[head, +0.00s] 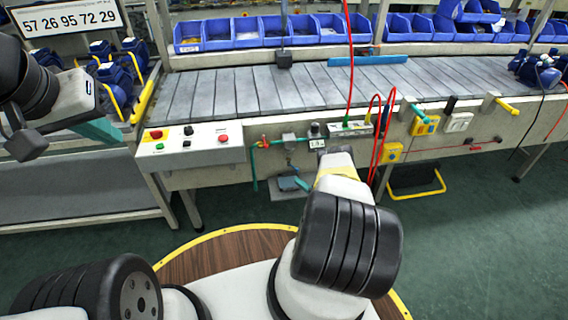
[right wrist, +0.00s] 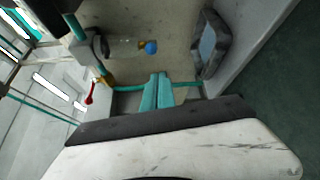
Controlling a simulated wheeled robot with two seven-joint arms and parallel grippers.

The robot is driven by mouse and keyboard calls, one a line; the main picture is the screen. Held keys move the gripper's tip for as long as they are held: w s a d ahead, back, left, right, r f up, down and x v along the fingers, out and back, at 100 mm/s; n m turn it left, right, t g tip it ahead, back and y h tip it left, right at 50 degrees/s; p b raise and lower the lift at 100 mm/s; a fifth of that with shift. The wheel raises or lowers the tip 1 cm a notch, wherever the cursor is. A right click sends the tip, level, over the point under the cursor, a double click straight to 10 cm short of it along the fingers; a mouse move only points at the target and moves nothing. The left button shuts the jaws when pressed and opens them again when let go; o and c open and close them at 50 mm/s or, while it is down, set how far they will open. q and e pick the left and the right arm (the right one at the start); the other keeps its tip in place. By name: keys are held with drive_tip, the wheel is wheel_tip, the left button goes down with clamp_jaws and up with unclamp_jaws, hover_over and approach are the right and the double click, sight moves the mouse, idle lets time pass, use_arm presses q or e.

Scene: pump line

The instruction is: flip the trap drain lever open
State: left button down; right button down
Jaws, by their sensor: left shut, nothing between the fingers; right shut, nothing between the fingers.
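In the right wrist view, the trap has a clear bowl (right wrist: 122,47) with a blue knob-like end (right wrist: 151,47). I cannot tell whether that end is the drain lever. A red lever (right wrist: 90,93) sits on a brass valve (right wrist: 106,80) beside the trap; it also shows small in the head view (head: 263,140). My right gripper (right wrist: 158,90) is shut and empty, its teal fingers apart from the bowl in the picture. My left gripper (head: 100,131) is shut and empty at the upper left.
A grey tray (right wrist: 207,65) lies beyond the trap, on the floor side. Teal piping (head: 254,168) runs down the bench front. A button panel (head: 190,143) is left of the trap area; red hoses (head: 375,140) hang to its right. The green floor (head: 480,230) is clear at right.

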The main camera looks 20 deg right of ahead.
drive_tip(key=s+d, duration=0.2)
drive_tip(key=d, duration=0.5)
drive_tip(key=shift+d+r, duration=0.2)
drive_tip(key=shift+r, duration=0.05)
